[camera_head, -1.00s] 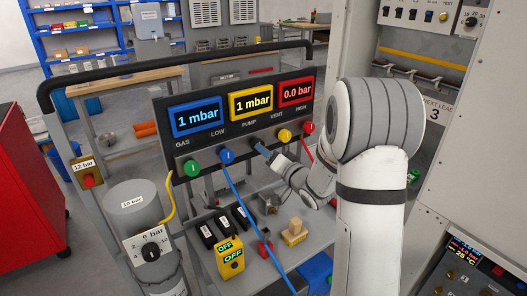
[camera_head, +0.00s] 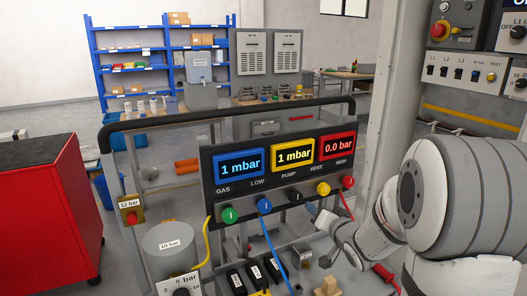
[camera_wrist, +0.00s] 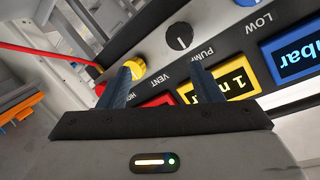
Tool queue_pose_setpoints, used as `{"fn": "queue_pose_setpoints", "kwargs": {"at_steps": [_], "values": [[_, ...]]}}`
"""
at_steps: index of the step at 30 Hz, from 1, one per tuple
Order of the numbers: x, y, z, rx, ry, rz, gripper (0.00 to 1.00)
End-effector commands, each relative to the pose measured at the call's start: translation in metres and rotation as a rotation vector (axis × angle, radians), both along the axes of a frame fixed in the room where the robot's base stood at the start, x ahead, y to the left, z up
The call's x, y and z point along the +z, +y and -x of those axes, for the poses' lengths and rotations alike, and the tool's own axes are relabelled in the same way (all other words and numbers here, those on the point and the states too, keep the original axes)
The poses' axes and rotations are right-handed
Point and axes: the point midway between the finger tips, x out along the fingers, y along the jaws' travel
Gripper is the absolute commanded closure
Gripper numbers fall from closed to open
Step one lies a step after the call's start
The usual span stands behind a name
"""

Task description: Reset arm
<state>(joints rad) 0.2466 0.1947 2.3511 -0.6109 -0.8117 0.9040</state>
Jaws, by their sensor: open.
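My gripper (camera_head: 316,214) is in front of the lower edge of the gauge panel (camera_head: 208,174), just below and right of the black PUMP knob (camera_head: 295,197). The wrist view shows my gripper (camera_wrist: 163,78) with its two blue-grey fingers wide apart and nothing between them. There the panel appears upside down beyond the fingers. The yellow VENT knob (camera_wrist: 134,68) is close to the left finger in that view, and the black knob (camera_wrist: 178,38) is above the gap. I cannot tell whether a finger touches the panel. My white arm comes in from the right.
A blue hose (camera_head: 272,235), a yellow hose (camera_head: 207,240) and a red hose (camera_head: 346,207) hang from the panel. A black rail (camera_head: 225,112) runs above it. A grey cylinder (camera_head: 168,248) and red cabinet (camera_head: 45,210) stand left. A switch cabinet (camera_head: 465,75) stands right.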

Motion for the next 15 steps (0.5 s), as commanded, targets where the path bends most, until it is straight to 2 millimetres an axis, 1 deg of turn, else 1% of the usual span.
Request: {"fn": "queue_pose_setpoints", "kwargs": {"at_steps": [1,5,8,11,14,15], "values": [[0.015,-0.001,0.007,-0.027,0.036,0.06,0.41],[0.025,-0.008,0.033,-0.094,0.178,0.206,0.41],[0.033,-0.01,0.06,-0.122,0.298,0.297,0.41],[0.039,-0.009,0.092,-0.124,0.428,0.373,0.41],[0.045,-0.003,0.129,-0.097,0.56,0.428,0.41],[0.048,0.0,0.146,-0.079,0.615,0.446,0.41]]}}
